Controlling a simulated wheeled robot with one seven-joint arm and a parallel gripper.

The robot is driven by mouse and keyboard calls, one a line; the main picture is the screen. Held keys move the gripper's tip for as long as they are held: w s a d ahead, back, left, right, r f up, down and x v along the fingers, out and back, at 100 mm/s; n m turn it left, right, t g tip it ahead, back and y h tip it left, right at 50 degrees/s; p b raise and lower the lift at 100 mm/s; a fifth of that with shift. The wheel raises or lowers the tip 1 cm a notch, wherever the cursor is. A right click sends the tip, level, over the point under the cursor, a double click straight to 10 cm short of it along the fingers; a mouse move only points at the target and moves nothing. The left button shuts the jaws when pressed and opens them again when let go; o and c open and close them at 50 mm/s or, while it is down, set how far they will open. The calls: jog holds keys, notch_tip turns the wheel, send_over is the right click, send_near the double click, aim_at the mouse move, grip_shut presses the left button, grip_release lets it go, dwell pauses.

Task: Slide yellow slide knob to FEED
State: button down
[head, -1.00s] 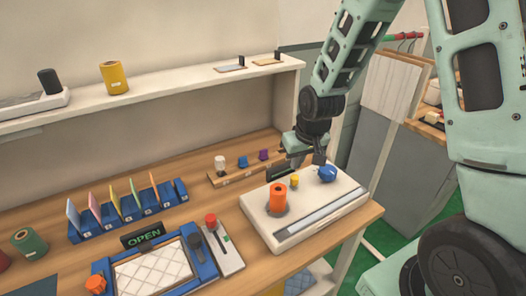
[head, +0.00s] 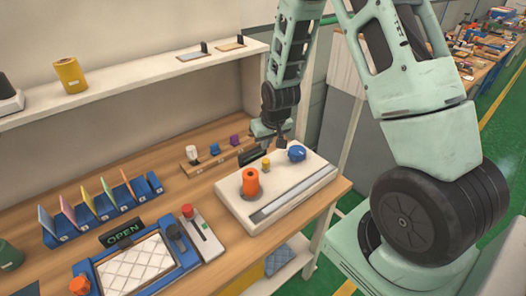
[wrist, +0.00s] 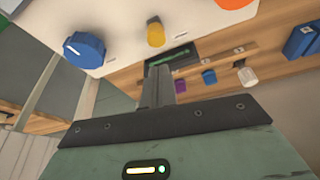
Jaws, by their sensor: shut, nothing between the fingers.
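The yellow slide knob (head: 266,163) is a small upright peg on the white machine (head: 235,205), between an orange cylinder (head: 250,182) and a blue knob (head: 297,153). In the wrist view the yellow knob (wrist: 155,33) stands beyond my fingertips, clear of them. My gripper (head: 281,143) is over the back edge of the machine, close behind the yellow and blue knobs. In the wrist view its fingers (wrist: 159,72) are together and empty. The FEED mark cannot be read in either view.
A rack with white, blue and purple pegs (head: 212,150) stands behind the machine. A long grey strip (head: 293,195) runs along the machine's front. To the left are a red-knobbed slider panel (head: 203,235), an OPEN sign (head: 122,232) and a blue-framed tray (head: 185,262). A shelf (head: 130,88) runs above.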

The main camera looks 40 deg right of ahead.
aim_at(266, 166)
jog(key=shift+p+x, duration=0.85)
jog(key=shift+x, duration=2.4)
jog(key=shift+s, duration=0.1)
